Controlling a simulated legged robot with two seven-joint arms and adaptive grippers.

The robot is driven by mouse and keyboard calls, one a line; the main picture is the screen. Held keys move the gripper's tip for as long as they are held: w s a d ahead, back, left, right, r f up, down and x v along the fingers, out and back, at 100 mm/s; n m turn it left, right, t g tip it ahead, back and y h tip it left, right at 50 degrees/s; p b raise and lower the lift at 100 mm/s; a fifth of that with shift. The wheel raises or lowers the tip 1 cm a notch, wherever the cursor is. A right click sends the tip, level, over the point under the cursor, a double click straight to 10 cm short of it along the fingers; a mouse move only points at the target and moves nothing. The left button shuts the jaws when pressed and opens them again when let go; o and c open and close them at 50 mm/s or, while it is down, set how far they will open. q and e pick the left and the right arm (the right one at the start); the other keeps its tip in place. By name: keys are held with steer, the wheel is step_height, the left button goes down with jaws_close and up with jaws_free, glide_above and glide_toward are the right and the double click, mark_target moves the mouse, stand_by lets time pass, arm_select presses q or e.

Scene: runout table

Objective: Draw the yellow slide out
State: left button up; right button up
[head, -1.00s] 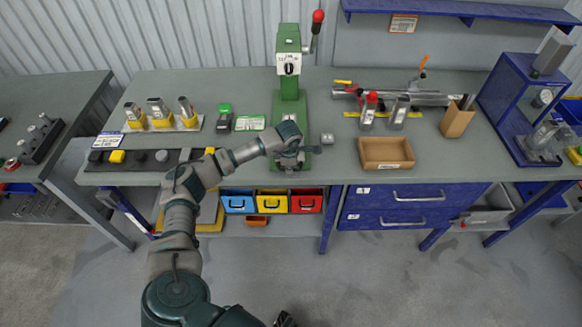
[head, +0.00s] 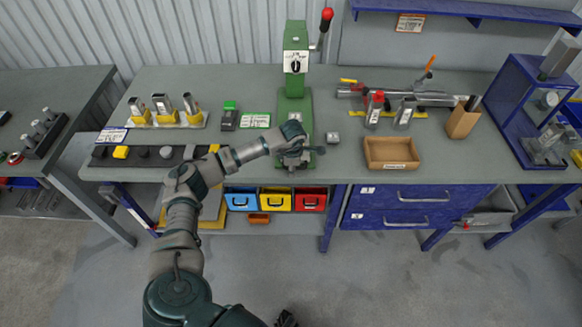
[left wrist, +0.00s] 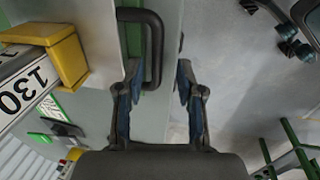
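The yellow slide that best fits is a yellow-fronted drawer (head: 277,200) with a dark handle. It sits under the bench between a blue and a red drawer. My left gripper (head: 295,157) is above the bench's front edge, in front of the green press and higher than the drawers. In the left wrist view its two fingers (left wrist: 160,95) are apart and open. A dark U-shaped handle (left wrist: 153,48) shows beyond and partly between them, nearer the left finger. Contact cannot be told, nor which part the handle belongs to.
The blue drawer (head: 241,200) and red drawer (head: 311,200) flank the yellow one. The green press (head: 294,75) stands behind my left gripper. A brown tray (head: 391,153) is to its right.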

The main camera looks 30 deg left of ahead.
arm_select(q)
step_height(320, 180, up, 11)
steer(key=s, duration=0.2)
steer(key=shift+d+r, duration=0.15)
steer(key=shift+d, duration=0.25)
steer(key=shift+d, duration=0.1)
